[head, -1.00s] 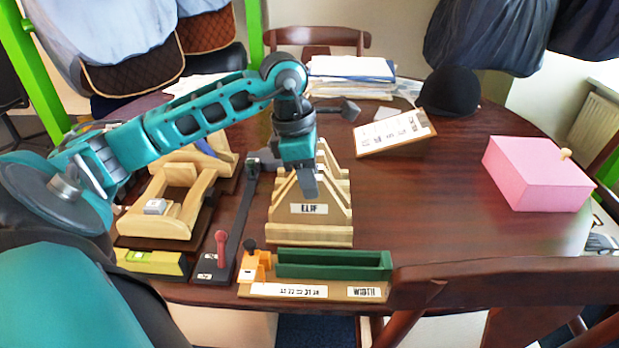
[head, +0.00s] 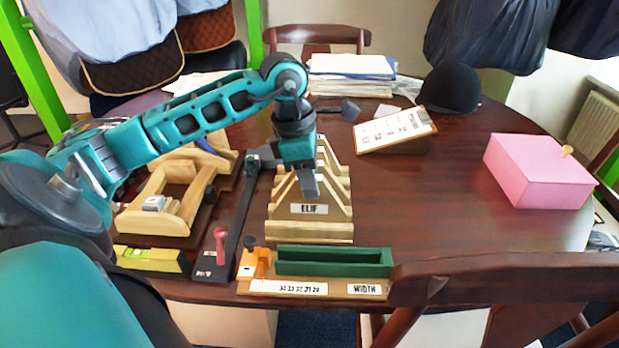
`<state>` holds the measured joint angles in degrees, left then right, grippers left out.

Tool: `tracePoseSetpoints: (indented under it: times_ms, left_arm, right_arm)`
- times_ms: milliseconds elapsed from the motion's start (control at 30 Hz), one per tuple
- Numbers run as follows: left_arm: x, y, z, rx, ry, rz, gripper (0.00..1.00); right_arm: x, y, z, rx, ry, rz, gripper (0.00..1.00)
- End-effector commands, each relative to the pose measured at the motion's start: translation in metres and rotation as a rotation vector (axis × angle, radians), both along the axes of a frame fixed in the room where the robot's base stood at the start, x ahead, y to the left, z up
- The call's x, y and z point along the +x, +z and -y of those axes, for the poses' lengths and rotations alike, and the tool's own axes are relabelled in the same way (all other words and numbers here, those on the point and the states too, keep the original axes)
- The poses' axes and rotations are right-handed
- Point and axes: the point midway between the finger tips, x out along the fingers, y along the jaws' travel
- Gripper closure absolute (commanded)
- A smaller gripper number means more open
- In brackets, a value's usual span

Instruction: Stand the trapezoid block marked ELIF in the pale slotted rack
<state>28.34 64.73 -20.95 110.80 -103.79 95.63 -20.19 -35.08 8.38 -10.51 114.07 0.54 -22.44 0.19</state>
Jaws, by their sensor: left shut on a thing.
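The trapezoid block marked ELIF (head: 325,210) is pale wood with a white label on its front face. It is upright at the front part of the pale slotted rack (head: 318,232), in the middle of the table. Other pale sloped pieces (head: 333,172) show behind it in the rack. My left gripper (head: 308,194) comes down from above and is shut on the top of the ELIF block. Its fingers hide the block's upper middle, and I cannot tell whether the block's bottom edge is fully seated in a slot. My right gripper is not in view.
A green trough (head: 335,270) on a labelled board stands in front of the rack. A dark bar gauge (head: 236,222) and a wooden saddle-like frame (head: 165,215) are to the left. A tilted sign (head: 395,130) and a pink box (head: 538,172) are to the right, with bare table between.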

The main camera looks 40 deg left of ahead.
Motion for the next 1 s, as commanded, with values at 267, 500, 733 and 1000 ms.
tracePoseSetpoints:
  times_ms: [267, 500, 733, 1000]
  left_arm:
    - [0.0002, -0.0009, -0.0001, 0.001, 0.000, 0.001, 1.00]
    - [0.0001, -0.0009, -0.0001, 0.001, 0.000, 0.001, 1.00]
    - [0.0002, -0.0008, -0.0001, 0.000, 0.000, 0.001, 1.00]
    - [0.0001, -0.0009, 0.0001, -0.001, 0.000, 0.001, 0.75]
  right_arm:
    - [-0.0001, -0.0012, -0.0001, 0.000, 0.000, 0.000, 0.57]
    - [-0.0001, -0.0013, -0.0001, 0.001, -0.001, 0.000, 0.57]
    - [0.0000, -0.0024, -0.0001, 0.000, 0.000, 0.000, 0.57]
    - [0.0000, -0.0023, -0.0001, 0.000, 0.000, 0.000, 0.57]
